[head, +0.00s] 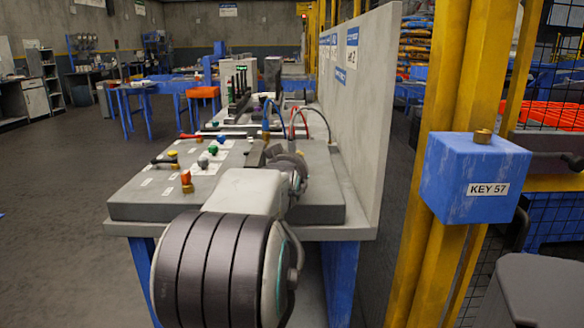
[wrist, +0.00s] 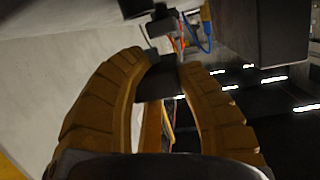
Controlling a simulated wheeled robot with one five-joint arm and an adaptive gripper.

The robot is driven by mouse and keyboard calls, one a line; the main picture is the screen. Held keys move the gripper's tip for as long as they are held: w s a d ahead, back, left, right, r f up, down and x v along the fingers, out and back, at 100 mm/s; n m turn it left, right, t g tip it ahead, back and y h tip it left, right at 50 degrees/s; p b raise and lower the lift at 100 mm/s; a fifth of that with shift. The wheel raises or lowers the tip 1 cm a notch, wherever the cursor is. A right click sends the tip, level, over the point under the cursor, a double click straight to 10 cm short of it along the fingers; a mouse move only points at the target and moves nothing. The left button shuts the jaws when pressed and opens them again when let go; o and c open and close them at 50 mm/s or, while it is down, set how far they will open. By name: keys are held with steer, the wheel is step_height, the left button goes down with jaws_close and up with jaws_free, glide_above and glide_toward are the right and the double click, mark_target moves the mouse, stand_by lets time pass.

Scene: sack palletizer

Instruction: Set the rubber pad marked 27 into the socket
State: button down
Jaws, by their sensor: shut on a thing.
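My gripper (wrist: 165,66) shows two curved, ribbed, yellow-brown fingers in the wrist view. They are shut on a dark block (wrist: 158,83), which may be the rubber pad; no mark 27 is readable on it. In the head view my gripper (head: 262,151) is small and partly hidden behind my wrist, over the right part of the grey bench top (head: 150,211). I cannot make out the held block there. I cannot pick out the socket for certain in either view.
An orange-brown knob (head: 187,181) and several coloured small parts stand on the bench's left. A grey upright panel (head: 358,110) borders the bench on the right. A blue box marked KEY 57 (head: 473,180) hangs on a yellow post (head: 440,110). Floor at left is clear.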

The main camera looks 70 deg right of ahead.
steer(key=shift+f+b, duration=1.2)
steer(key=shift+b, duration=0.05)
steer(key=shift+b, duration=0.55)
stand_by(0.6)
